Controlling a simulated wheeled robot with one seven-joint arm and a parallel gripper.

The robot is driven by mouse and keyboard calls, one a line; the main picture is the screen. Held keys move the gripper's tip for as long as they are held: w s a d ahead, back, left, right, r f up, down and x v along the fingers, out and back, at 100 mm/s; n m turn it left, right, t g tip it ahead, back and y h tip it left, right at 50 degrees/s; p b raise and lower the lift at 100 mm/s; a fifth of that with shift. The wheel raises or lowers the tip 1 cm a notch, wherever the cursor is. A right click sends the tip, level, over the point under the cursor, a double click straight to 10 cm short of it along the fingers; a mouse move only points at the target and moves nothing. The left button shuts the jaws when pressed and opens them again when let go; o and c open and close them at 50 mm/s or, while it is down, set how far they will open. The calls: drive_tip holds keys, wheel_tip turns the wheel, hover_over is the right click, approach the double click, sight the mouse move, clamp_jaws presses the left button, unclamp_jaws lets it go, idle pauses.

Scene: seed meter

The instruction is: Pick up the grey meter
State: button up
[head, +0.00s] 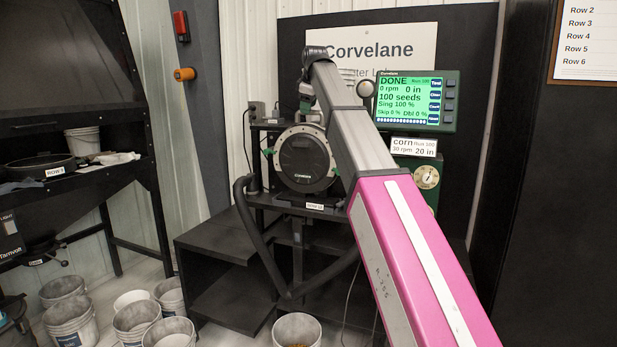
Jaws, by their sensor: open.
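The grey meter (305,158) is a round, dark grey disc-shaped housing with a pale rim, in the middle of the head view. It sits upright on a black stand, with small green parts at its sides. My arm reaches from the lower right up to a bend above the meter. My gripper (306,108) is small in the view, just above the meter's upper rim, and is open. Its fingertips are hard to make out. I cannot tell whether they touch the meter.
A green-lit monitor (408,101) and a dial box (427,177) stand right of the meter, partly behind my arm. A black hose (262,245) loops below. Several buckets (137,322) stand on the floor at left. A black bench (70,180) is at far left.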

drive_tip(key=x, duration=0.4)
drive_tip(key=shift+r, duration=0.1)
clamp_jaws()
idle(1.2)
drive_tip(key=shift+w+r, duration=0.1)
drive_tip(key=shift+r, duration=0.05)
